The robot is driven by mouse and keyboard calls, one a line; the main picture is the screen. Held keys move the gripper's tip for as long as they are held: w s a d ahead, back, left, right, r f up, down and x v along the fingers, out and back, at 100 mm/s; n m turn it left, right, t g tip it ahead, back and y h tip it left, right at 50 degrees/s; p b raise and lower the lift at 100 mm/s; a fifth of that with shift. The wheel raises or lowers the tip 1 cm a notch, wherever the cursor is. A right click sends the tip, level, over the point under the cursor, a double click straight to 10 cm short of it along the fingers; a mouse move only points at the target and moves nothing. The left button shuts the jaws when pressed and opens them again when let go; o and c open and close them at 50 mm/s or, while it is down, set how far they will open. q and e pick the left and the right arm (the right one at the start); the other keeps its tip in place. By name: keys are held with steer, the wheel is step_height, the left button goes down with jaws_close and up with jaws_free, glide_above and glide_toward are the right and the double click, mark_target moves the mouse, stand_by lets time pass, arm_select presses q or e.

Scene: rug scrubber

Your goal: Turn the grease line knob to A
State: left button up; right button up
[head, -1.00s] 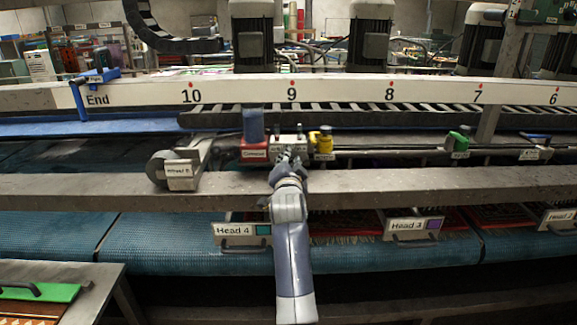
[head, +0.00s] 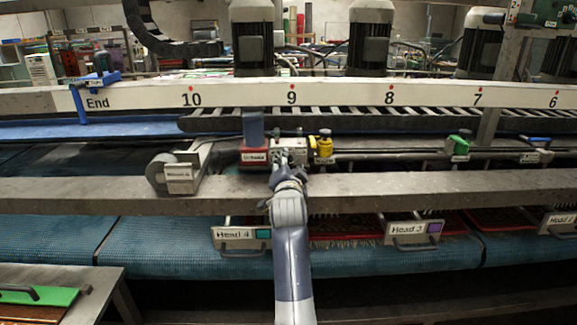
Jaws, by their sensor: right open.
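A small grey metal block (head: 290,144) with short fittings on top stands on the machine's rail, left of centre. My right gripper (head: 290,158) is at the front of this block, with its fingers open. The fingers cover part of the block's face, so the grease line knob and its A mark cannot be made out. I cannot tell whether the fingers touch the block. My left gripper is not in view.
A red labelled box (head: 254,156) with a blue top stands left of the block. A yellow valve (head: 324,145) stands close on its right, and a green one (head: 459,145) farther right. A grey beam (head: 420,187) runs in front, below my gripper.

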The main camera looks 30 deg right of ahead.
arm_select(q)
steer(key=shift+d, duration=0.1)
arm_select(e)
step_height(320, 180, up, 10)
stand_by(0.4)
